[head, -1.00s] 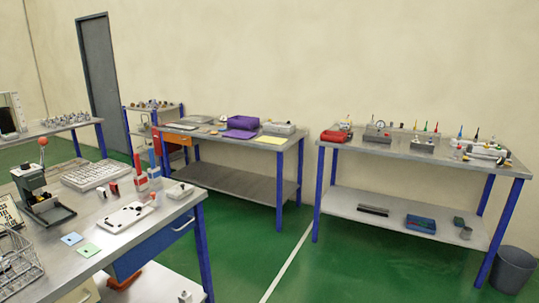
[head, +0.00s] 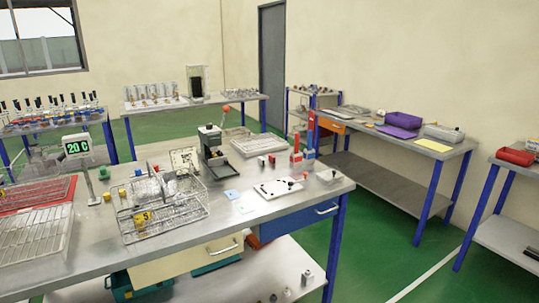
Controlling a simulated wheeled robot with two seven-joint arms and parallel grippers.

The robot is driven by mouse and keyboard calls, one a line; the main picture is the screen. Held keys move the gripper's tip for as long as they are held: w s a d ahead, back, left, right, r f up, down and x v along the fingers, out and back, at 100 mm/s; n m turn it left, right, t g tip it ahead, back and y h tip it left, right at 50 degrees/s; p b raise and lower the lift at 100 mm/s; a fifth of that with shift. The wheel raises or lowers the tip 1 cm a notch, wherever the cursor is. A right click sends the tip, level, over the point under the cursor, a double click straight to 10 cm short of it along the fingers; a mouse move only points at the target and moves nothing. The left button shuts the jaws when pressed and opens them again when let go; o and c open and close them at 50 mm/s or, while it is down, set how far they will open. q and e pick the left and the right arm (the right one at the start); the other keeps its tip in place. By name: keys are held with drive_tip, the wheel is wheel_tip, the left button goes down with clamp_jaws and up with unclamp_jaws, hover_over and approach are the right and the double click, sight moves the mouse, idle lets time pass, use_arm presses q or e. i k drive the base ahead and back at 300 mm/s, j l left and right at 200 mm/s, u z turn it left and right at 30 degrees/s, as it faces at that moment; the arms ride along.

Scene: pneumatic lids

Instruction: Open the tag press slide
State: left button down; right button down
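A dark grey-green press (head: 211,143) with a lever ending in a red ball (head: 226,108) stands upright on the near metal workbench (head: 285,206), towards its back edge. It looks like the tag press. Its low base reaches forward onto the bench top. The slide is too small at this distance to tell whether it is open or shut. Neither of my grippers is in view.
A wire basket (head: 180,226) with a yellow tag stands left of the press, near the front edge. A white plate with black knobs (head: 277,188) lies to its right. Other benches line the walls.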

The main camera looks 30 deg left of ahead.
sight(221, 160)
drive_tip(key=u, duration=1.3)
